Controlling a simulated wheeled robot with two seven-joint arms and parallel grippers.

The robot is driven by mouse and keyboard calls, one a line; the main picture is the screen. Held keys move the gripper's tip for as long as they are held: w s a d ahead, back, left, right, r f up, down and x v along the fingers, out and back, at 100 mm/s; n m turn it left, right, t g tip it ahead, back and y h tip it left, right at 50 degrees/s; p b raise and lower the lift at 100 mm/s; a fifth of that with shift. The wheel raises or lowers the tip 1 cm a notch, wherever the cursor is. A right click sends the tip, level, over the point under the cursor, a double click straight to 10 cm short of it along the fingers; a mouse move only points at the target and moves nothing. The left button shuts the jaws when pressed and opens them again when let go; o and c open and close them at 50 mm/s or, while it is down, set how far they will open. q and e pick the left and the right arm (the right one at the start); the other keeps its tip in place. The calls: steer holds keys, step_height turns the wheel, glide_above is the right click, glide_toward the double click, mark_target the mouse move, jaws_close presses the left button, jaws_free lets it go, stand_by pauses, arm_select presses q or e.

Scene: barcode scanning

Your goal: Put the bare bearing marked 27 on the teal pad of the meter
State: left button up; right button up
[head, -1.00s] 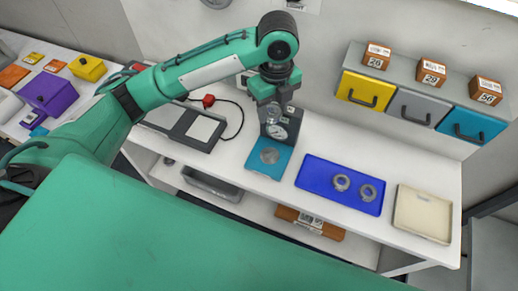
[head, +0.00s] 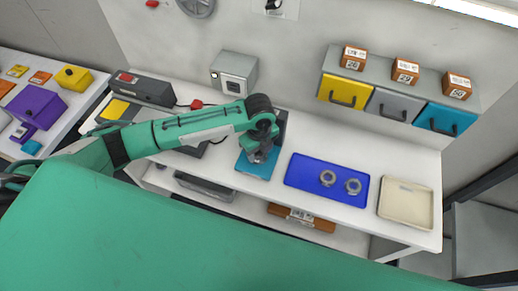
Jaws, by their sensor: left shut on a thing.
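The teal pad (head: 255,170) of the meter lies at the front of the meter, in the middle of the white bench. My left gripper (head: 261,154) is low over the pad, pointing down, and shut on a grey bearing that it mostly hides. I cannot tell whether the bearing touches the pad or read its mark. The meter's dark body (head: 282,122) is largely hidden behind my arm. Two other bare grey bearings, one on the left (head: 328,178) and one on the right (head: 352,187), lie on the blue tray (head: 308,189); their marks are unreadable. My right gripper is out of view.
An empty cream tray (head: 405,205) lies at the bench's right end. Yellow, grey and teal drawers (head: 390,104) hang behind, with small numbered boxes on top. A grey box (head: 235,74) is on the wall. A side table at left holds purple and yellow boxes.

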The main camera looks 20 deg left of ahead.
mark_target(259, 153)
arm_select(q)
steer(key=shift+f, duration=0.2)
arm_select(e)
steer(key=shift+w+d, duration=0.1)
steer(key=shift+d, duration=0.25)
arm_select(q)
steer(key=shift+f, duration=0.15)
steer(key=o, duration=1.1)
steer(key=shift+c, duration=0.2)
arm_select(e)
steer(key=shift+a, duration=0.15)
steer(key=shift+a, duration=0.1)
arm_select(q)
steer(key=shift+r, duration=0.25)
step_height(259, 153, up, 12)
steer(key=b, duration=0.3)
steer(key=shift+b, duration=0.35)
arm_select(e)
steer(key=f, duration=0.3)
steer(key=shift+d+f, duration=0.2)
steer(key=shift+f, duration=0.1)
